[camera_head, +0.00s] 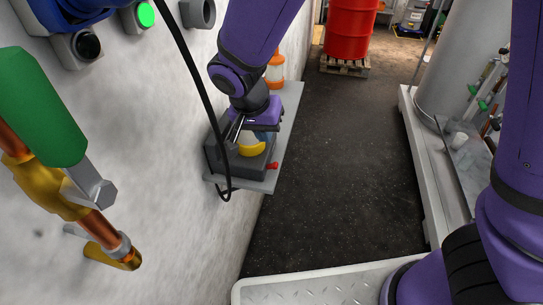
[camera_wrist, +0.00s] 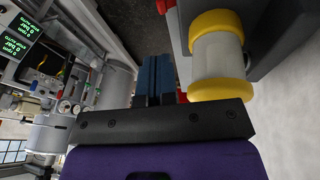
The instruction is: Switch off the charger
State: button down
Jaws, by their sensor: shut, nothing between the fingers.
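The charger (camera_head: 214,158) is a dark grey box on a small grey wall shelf, partly hidden by my arm and a black cable. A cylinder with yellow ends and a pale middle (camera_head: 252,149) sits in it; it also shows large in the wrist view (camera_wrist: 217,55). A small red part (camera_head: 272,165) sticks out at the charger's right side; I cannot tell whether it is the switch. My gripper (camera_head: 264,136) is right over the charger, beside the cylinder. Its blue fingers (camera_wrist: 153,80) are shut and empty in the wrist view; I cannot tell whether they touch anything.
An orange-topped lantern or jar (camera_head: 275,72) stands on the shelf's far end. A black cable (camera_head: 195,75) hangs in front of the charger. A copper pipe with a green handle (camera_head: 40,105) juts from the left wall. The dark floor (camera_head: 345,160) is clear; a red drum (camera_head: 350,28) stands beyond.

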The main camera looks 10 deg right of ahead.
aim_at(274, 163)
jog(key=shift+a+f, duration=0.35)
jog(key=shift+a, duration=0.1)
jog(key=x, duration=1)
jog(key=shift+d, duration=0.1)
dwell(0.4)
